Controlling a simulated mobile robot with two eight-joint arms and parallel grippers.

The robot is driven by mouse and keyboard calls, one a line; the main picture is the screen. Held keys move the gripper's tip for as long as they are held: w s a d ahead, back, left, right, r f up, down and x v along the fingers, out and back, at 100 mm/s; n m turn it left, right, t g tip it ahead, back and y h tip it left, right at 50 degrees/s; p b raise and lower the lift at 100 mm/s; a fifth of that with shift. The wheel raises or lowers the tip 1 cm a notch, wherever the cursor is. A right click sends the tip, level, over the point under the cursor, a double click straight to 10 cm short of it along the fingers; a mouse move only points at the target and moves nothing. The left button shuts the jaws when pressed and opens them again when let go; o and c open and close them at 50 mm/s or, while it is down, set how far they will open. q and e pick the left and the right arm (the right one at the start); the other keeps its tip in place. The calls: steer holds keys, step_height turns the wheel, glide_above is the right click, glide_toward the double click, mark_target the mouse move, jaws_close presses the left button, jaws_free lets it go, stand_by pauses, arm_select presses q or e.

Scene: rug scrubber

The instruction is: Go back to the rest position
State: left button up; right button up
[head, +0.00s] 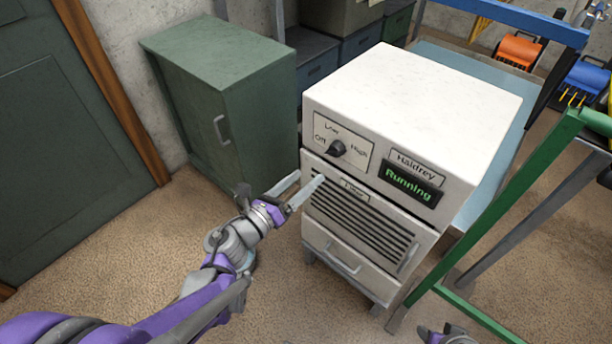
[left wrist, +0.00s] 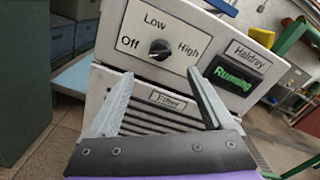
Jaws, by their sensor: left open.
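My left gripper (head: 308,187) is open and empty in front of the white Haldrey machine (head: 425,88), at the upper left of its slatted filter panel (head: 362,215). Its two fingers also show spread in the left wrist view (left wrist: 162,100), below the dial (left wrist: 159,49). The dial (head: 336,148) has Off, Low and High marks; I cannot tell its exact setting. The display (head: 410,184) reads "Running" in green. I cannot tell whether a fingertip touches the panel. Only a small piece of my right arm shows at the bottom edge of the head view; its fingers are out of sight.
A green cabinet (head: 225,95) stands behind and left of the machine. A green metal frame (head: 500,205) is close on the right. A blue-topped table (head: 500,160) is behind the machine. The brown carpet (head: 150,250) at left is clear.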

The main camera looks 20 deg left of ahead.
stand_by(0.3)
arm_select(q)
steer(key=s+a+r+n+g+y+p, duration=0.1)
steer(key=a+r+n+y+p, duration=0.3)
steer(key=n, duration=0.5)
steer(key=s+a+r+n+y+p, duration=0.1)
steer(key=a+r+n+y, duration=0.3)
steer(key=n, duration=0.6)
steer(key=s+d+f+n+g+h+p, duration=0.1)
steer(key=s+d+f+n+g+p, duration=0.2)
steer(key=s+n, duration=0.4)
steer(key=s+d+f+n+g+p, duration=0.2)
steer(key=s+d+f+n+g, duration=0.1)
steer(key=s+d+n+g, duration=0.2)
steer(key=s+n+g, duration=0.2)
steer(key=s+n, duration=0.1)
steer(key=shift+d+f+g+h+p, duration=0.3)
steer(key=shift+f+h+p, duration=0.1)
